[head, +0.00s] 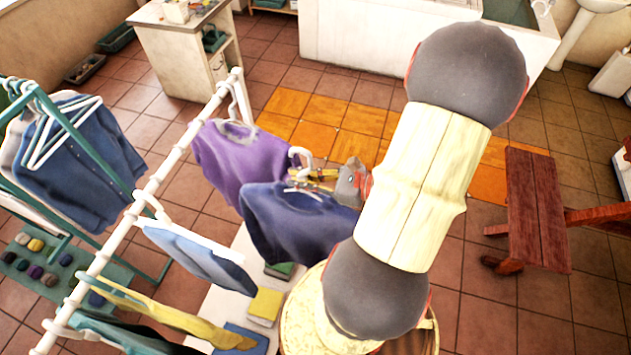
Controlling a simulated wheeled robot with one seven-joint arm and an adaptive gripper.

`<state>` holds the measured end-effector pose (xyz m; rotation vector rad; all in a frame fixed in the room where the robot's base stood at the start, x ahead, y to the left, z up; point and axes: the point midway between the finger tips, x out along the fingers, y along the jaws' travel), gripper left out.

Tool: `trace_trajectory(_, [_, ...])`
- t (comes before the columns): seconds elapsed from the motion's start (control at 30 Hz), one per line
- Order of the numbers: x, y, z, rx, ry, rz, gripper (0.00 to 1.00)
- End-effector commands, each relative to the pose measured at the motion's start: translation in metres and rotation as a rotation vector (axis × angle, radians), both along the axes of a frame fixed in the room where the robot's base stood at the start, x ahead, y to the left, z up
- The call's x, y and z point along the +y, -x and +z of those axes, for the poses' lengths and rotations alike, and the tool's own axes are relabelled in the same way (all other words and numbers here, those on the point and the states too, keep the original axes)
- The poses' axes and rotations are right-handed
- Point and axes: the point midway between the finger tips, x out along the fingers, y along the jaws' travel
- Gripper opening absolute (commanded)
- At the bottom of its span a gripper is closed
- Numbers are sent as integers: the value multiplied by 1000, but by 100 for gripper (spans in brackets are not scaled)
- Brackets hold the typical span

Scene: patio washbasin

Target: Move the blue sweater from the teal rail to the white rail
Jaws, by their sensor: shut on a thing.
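A dark blue sweater (300,226) hangs from a hanger at my gripper (318,176), right of the white rail and apart from it. The gripper's jaws are shut at the hanger's neck, just below its white hook (300,157); my wrist partly hides the grip. The white rail (158,179) runs diagonally from upper middle to lower left. A purple sweater (238,162) hangs at its far end, behind the blue one. The teal rail (78,137) is at the far left, with blue garments (95,165) and white hangers on it.
Light blue (200,262), yellow (165,312) and teal garments hang on the white rail's near half. A stretch of rail between the purple and light blue garments is bare. Folded cloths (264,304) lie below. A red wooden bench (538,210) stands at right.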

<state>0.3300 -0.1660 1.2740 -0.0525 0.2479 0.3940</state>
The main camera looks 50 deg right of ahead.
Motion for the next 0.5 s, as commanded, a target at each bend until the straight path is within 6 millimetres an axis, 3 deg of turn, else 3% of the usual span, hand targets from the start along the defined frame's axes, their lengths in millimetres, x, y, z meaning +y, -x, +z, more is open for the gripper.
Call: trace_trajectory(0.5, [31,-74,-2,-2,2,3,0])
